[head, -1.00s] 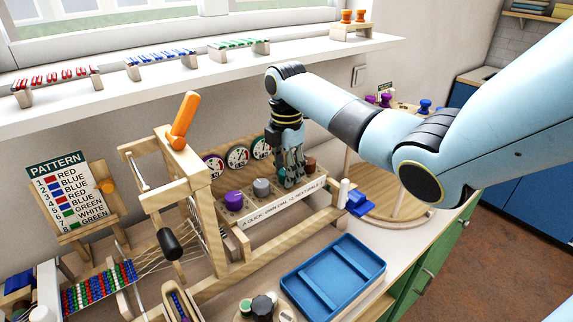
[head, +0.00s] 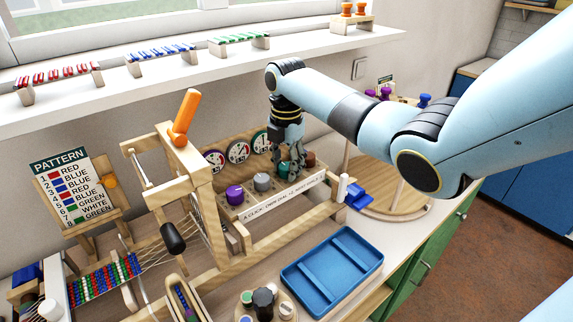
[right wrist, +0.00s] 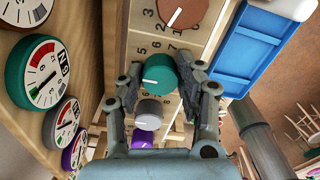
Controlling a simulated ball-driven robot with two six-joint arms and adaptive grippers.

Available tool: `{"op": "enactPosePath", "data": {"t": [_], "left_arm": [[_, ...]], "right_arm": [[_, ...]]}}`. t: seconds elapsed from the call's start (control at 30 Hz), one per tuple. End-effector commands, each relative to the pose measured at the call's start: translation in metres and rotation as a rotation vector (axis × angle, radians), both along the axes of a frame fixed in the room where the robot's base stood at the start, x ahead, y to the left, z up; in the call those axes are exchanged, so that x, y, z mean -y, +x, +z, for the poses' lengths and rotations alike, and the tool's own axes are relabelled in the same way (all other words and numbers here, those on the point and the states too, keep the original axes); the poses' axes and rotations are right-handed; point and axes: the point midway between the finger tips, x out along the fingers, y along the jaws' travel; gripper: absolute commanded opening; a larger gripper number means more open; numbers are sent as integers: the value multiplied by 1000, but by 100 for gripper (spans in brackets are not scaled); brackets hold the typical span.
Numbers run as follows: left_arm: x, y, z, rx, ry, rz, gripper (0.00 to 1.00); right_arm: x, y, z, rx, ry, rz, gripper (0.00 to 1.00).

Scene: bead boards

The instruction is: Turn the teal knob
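The teal knob (right wrist: 160,75) has a white pointer line and sits on a numbered wooden panel in a row with a grey knob (right wrist: 149,111), a purple knob (right wrist: 143,140) and a brown knob (right wrist: 183,10). My right gripper (right wrist: 165,78) has its fingers spread on either side of the teal knob; whether they touch it is hard to tell. In the head view the right gripper (head: 289,158) partly hides the teal knob (head: 284,170). A teal-rimmed dial (right wrist: 36,73) stands behind on the upright board. My left gripper is not in view.
A wooden frame with an orange handle (head: 184,117) stands left of the knob panel. A blue tray (head: 331,300) lies in front. A round wooden stand (head: 385,205) is to the right. A window shelf (head: 190,72) runs behind.

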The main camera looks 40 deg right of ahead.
Motion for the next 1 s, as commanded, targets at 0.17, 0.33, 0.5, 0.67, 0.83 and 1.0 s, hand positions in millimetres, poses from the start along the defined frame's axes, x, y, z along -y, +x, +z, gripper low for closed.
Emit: {"op": "enactPosePath", "data": {"t": [0.17,0.33,0.5,0.67,0.83,1.0], "left_arm": [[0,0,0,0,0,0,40],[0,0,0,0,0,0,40],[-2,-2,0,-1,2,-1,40],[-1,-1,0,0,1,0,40],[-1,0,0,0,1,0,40],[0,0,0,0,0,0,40]], "right_arm": [[0,0,0,1,0,0,58],[0,0,0,0,0,-1,58],[0,0,6,0,-1,-1,58],[1,1,33,3,-4,-1,58],[1,1,72,4,-2,-1,58],[0,1,103,2,-1,0,58]]}}
